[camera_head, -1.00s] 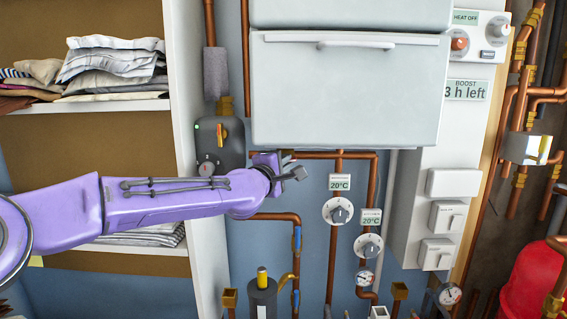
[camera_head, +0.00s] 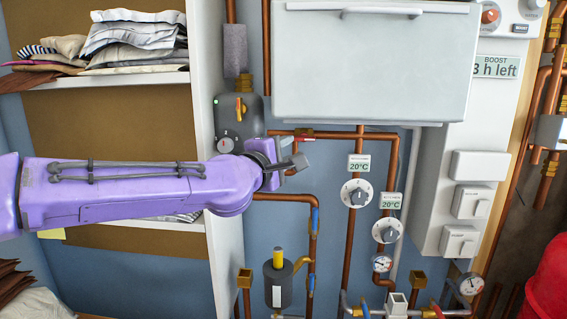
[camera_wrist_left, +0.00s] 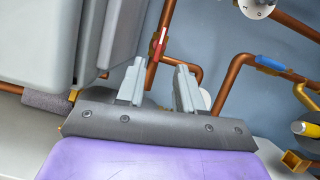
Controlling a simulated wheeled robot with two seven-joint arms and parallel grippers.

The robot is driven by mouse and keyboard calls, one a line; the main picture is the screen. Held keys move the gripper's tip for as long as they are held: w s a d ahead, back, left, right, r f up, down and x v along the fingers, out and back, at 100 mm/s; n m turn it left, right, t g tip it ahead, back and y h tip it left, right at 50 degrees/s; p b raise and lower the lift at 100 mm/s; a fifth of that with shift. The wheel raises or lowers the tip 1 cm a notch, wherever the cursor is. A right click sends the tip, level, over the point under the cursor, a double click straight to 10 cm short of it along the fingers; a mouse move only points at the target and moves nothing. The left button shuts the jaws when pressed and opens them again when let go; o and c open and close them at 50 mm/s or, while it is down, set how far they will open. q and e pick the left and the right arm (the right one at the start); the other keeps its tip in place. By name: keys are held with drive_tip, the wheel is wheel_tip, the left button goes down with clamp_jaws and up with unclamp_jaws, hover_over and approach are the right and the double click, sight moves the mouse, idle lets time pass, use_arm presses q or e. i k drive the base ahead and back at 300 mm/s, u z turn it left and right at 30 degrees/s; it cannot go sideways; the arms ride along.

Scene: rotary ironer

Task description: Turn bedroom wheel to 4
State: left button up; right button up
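Two white dial wheels with grey knobs are on copper pipes on the blue wall in the head view. The upper wheel (camera_head: 357,193) has a 20°C display (camera_head: 359,164) above it. The lower wheel (camera_head: 386,230), to its right, has another 20°C display (camera_head: 390,201). The labels are too small to read, so I cannot tell which is the bedroom one. My left gripper (camera_head: 290,168) is left of the upper wheel and apart from it. In the left wrist view its fingers (camera_wrist_left: 159,86) are apart and empty. Part of a wheel (camera_wrist_left: 258,6) shows at top right there. My right gripper is not in view.
A large white boxy unit (camera_head: 370,65) overhangs above the wheels. A grey valve body (camera_head: 240,120) and a shelf with folded cloth (camera_head: 130,79) are at left. A copper pipe with a blue handle (camera_head: 314,220) stands between the gripper and the wheels' lower area.

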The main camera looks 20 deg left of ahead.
sight(358, 196)
drive_tip(key=k, duration=1)
